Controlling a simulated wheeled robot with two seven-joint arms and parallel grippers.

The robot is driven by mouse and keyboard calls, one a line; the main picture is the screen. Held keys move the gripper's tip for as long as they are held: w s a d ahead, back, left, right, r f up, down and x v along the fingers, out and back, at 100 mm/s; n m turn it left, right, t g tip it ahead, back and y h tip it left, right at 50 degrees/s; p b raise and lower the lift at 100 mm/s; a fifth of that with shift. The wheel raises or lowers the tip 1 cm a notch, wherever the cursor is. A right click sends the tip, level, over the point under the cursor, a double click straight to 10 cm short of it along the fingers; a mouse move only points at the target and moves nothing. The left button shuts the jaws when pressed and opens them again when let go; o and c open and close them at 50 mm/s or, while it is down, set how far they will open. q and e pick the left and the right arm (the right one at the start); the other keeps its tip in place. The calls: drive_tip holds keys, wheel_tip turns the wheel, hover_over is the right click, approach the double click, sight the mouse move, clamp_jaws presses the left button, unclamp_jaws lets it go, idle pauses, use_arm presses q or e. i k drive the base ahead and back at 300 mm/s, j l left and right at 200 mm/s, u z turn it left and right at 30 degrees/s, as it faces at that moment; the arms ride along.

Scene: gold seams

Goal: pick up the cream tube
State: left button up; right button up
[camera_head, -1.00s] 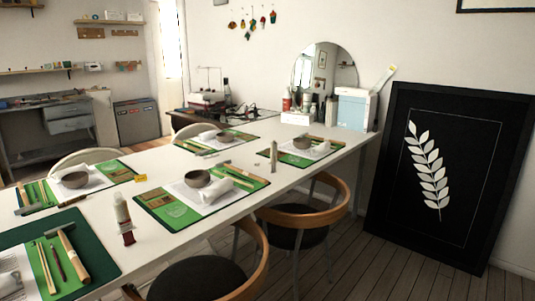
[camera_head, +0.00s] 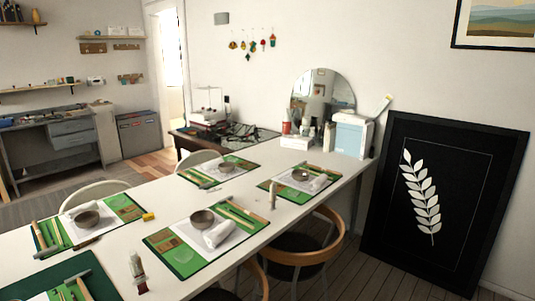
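A small pale tube with a red band and dark lower end (camera_head: 137,270) stands on the white table (camera_head: 110,254) near the bottom of the head view, in front of a green mat. A slim beige-grey tube or bottle (camera_head: 272,195) stands upright farther along, near the table's right edge. I cannot tell for certain which is the cream tube. Neither of my grippers is in view, and nothing is seen touching either item.
Green mats (camera_head: 180,259) with bowls (camera_head: 202,219), cloths and tools cover much of the table. Wooden-backed chairs (camera_head: 325,228) stand along its right side. A black framed leaf picture (camera_head: 468,200) leans on the wall. Plank floor shows between chairs and frame.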

sight(273, 185)
drive_tip(key=i+l+u, duration=0.1)
drive_tip(key=i, duration=0.85)
